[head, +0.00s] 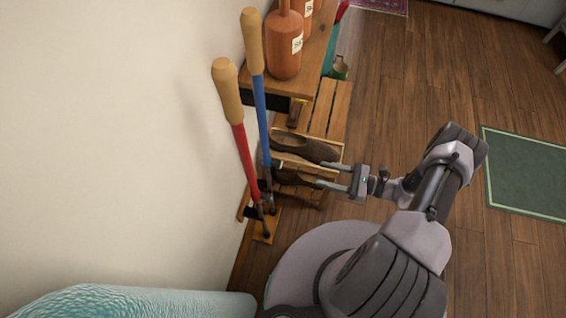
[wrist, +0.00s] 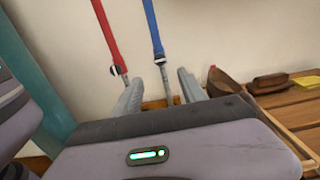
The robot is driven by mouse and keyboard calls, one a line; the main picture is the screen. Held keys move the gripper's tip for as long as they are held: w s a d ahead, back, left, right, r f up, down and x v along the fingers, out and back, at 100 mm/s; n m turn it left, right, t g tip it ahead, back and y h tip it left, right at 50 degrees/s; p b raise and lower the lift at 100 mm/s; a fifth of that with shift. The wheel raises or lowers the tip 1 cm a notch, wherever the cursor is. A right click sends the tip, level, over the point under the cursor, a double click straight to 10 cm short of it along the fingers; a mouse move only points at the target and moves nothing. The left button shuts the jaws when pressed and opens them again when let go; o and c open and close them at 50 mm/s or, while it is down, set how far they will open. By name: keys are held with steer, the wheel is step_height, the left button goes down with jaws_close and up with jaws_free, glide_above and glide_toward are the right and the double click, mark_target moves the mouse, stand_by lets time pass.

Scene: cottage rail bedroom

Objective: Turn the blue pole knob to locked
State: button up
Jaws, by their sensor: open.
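The blue pole (head: 262,108) with a cork-coloured grip leans on the wall at the left. In the wrist view, the blue pole (wrist: 152,24) has a small dark and white knob (wrist: 159,56) where the blue tube meets a thin grey shaft. Its setting is too small to read. My gripper (head: 319,175) is open and empty, right of the poles, fingers pointing at them with a gap. In the wrist view, my gripper (wrist: 160,87) has a finger on either side of the grey shaft, in line below the knob; it does not appear to touch it.
A red pole (head: 243,152) with its own knob (wrist: 118,69) stands close left of the blue one. A wooden rack (head: 343,98) with brown shoes (head: 304,147) lies by the gripper. Bottles (head: 285,50) stand above.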

mark_target(276, 164)
steer(key=b+x, duration=0.2)
steer(key=x, duration=1.2)
steer(key=shift+b, duration=0.3)
steer(key=shift+a, duration=0.1)
steer(key=shift+c, duration=0.4)
jaws_close()
